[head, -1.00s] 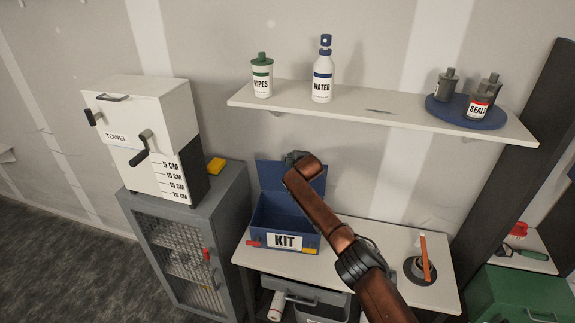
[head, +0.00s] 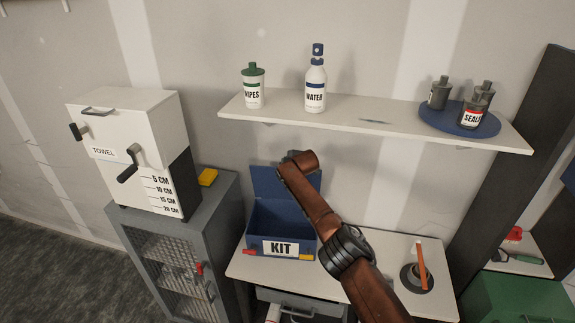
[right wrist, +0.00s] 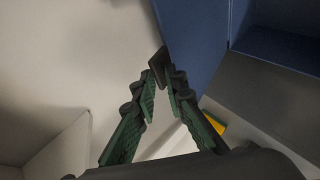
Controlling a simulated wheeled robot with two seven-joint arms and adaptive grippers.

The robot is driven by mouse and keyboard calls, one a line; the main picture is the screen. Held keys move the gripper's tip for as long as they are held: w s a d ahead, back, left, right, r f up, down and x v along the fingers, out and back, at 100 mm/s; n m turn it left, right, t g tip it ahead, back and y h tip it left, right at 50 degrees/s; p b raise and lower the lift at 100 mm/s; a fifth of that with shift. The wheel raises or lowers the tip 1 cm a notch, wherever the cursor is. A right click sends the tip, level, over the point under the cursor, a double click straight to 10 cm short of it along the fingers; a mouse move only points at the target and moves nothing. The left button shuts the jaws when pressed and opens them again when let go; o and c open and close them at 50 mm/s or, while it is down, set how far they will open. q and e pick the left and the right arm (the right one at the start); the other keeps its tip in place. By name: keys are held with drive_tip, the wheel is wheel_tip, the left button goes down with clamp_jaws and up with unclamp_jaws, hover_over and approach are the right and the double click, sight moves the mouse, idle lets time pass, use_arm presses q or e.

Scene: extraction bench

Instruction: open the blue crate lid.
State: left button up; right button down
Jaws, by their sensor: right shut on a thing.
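The blue crate (head: 256,222), with a KIT label on its front, stands on the white bench. Its blue lid (head: 264,183) is raised, standing about upright at the back, and the crate's inside shows. In the right wrist view the blue lid (right wrist: 195,35) fills the top middle. My right gripper (right wrist: 161,78) is shut on a small dark tab (right wrist: 157,62) at the lid's edge. In the head view my right arm reaches the lid's top edge, and its wrist hides the fingers and part of the lid. My left gripper is not in view.
A white shelf (head: 400,131) with bottles hangs above the crate. A grey cabinet (head: 215,207) carrying a white towel box (head: 150,110) and a yellow block (head: 208,177) stands at left. A round holder (head: 413,283) with an orange stick stands at the bench's right.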

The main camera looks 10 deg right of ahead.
drive_tip(key=c, duration=2.2)
unclamp_jaws()
drive_tip(key=shift+r, duration=0.15)
drive_tip(key=shift+o, duration=0.4)
drive_tip(key=shift+s, duration=0.1)
drive_tip(key=v, duration=1.2)
